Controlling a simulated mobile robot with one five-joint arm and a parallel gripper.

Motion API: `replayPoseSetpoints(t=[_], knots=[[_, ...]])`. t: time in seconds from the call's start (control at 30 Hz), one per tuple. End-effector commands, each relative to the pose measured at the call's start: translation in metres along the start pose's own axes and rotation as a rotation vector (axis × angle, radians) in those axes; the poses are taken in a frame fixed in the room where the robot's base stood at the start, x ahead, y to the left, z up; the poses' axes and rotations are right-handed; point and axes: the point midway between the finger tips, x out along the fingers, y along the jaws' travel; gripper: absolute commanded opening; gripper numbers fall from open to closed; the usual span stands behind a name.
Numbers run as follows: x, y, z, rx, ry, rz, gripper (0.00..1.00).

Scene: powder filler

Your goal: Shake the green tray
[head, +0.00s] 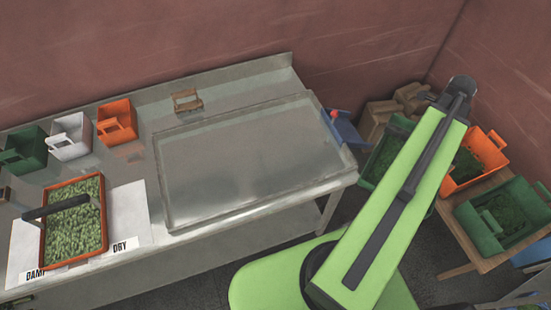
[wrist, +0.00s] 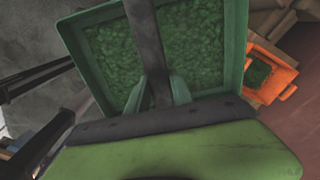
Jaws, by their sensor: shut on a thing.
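The green tray (wrist: 233,45) fills the upper middle of the wrist view and holds green granules (wrist: 195,40). My gripper (wrist: 160,100) is shut on its near side, where green pieces rise beside a dark bar. The bar crosses over the granules; I cannot tell whether it is a finger or part of the tray. In the head view a green tray (head: 376,172) shows partly behind my arm, left of it. My gripper is hidden there.
An orange bin (head: 492,138) and another green bin (head: 482,232) stand on a wooden table at the right. The metal table carries a shallow metal pan (head: 240,165), small bins (head: 70,150) and a granule-filled orange tray (head: 104,205). A blue object (head: 345,130) is at its right end.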

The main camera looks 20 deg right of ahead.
Motion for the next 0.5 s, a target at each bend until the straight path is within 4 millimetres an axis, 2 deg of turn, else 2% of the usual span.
replayPoseSetpoints(t=[0.3, 0.5], knots=[[0.0, 0.034, 0.024, -0.002, 0.0, 0.0, 0.0], [0.0, 0.037, 0.029, -0.001, 0.0, 0.001, 0.0]])
